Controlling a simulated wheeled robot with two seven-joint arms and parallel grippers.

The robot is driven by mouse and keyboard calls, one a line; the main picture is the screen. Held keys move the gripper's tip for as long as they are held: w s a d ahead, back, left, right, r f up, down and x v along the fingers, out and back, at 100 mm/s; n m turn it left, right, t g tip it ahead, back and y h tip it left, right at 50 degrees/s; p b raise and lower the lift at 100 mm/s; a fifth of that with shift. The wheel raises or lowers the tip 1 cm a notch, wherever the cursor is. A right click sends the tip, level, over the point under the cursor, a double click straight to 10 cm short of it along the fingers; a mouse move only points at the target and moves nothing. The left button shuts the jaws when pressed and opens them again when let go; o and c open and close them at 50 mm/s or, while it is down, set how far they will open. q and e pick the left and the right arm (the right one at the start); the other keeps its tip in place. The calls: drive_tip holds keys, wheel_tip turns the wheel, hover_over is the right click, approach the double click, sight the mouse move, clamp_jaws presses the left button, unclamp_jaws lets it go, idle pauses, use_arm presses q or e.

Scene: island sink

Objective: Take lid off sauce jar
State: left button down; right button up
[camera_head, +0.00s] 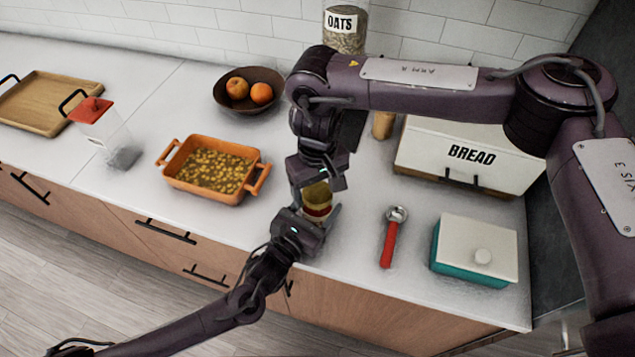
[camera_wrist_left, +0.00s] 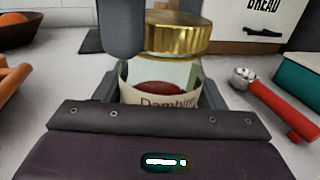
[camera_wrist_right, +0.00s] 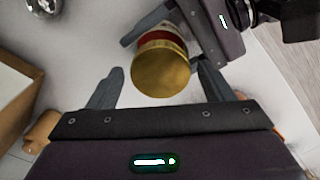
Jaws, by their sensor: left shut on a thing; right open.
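The sauce jar (camera_head: 317,206) stands on the white counter near its front edge, with red sauce inside and a cream label (camera_wrist_left: 165,103). Its gold lid (camera_wrist_left: 177,36) sits on top of the glass, and the lid also shows in the right wrist view (camera_wrist_right: 160,70). My left gripper (camera_head: 318,218) is shut around the jar's body, low down, from the front. My right gripper (camera_wrist_right: 158,85) is above the jar, pointing down, with its fingers open and apart on either side of the lid. In the head view, the right wrist hides part of the lid.
A red-handled scoop (camera_head: 389,240) and a teal box with white lid (camera_head: 475,250) lie to the right. A bread box (camera_head: 465,155) stands behind them. An orange baking dish (camera_head: 212,170), a fruit bowl (camera_head: 249,92), a red-topped container (camera_head: 102,125) and a wooden tray (camera_head: 45,103) are left.

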drive_tip(key=c, duration=1)
drive_tip(key=n, duration=1.7)
drive_tip(key=shift+n, duration=0.3)
drive_tip(key=n, duration=1)
drive_tip(key=shift+w+r+n, duration=0.1)
drive_tip(key=shift+n, duration=0.2)
drive_tip(key=n, duration=1.9)
drive_tip(key=shift+r+n, duration=0.1)
drive_tip(key=shift+n, duration=0.2)
drive_tip(key=n, duration=0.6)
drive_tip(key=shift+r, duration=0.1)
